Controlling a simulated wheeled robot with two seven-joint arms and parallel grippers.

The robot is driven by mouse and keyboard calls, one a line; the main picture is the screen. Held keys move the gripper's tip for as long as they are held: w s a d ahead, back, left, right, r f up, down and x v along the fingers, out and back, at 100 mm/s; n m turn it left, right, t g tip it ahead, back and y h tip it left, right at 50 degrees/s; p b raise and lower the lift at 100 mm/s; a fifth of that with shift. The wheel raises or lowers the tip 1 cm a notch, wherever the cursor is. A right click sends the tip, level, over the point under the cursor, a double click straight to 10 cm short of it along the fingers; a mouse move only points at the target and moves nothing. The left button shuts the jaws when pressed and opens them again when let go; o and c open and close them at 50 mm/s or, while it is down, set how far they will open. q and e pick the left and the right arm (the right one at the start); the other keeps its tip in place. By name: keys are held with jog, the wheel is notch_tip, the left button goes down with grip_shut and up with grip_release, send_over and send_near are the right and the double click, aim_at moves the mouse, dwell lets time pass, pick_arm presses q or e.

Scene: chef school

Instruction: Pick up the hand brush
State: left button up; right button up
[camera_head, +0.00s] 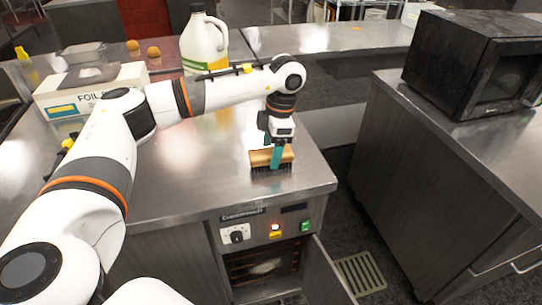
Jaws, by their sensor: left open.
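The hand brush (259,158) has a wooden tan body with dark bristles beneath. It is on the steel counter near its front right corner. My left gripper (276,160) points straight down at the brush, with a teal finger in front of the wooden body. The jaws are open around or beside the brush; the far finger is hidden, so I cannot tell which. My right gripper is out of view.
A large jug (204,45) with a green label stands behind my left arm. A foil box (88,92) and clear containers are at the back left. The counter's (190,180) front is clear. A black microwave (475,62) sits on the right counter. A cabinet door (326,275) hangs open below.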

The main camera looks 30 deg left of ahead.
aim_at(271, 152)
pick_arm(q)
jog(key=shift+s+a+f, duration=0.1)
jog(key=shift+a+f, duration=0.1)
jog(key=shift+f, duration=0.9)
jog(key=c, duration=1.1)
jog(key=shift+r, duration=0.2)
notch_tip(271, 152, up, 10)
jog(key=shift+f+b, duration=0.15)
jog(key=shift+b, duration=0.4)
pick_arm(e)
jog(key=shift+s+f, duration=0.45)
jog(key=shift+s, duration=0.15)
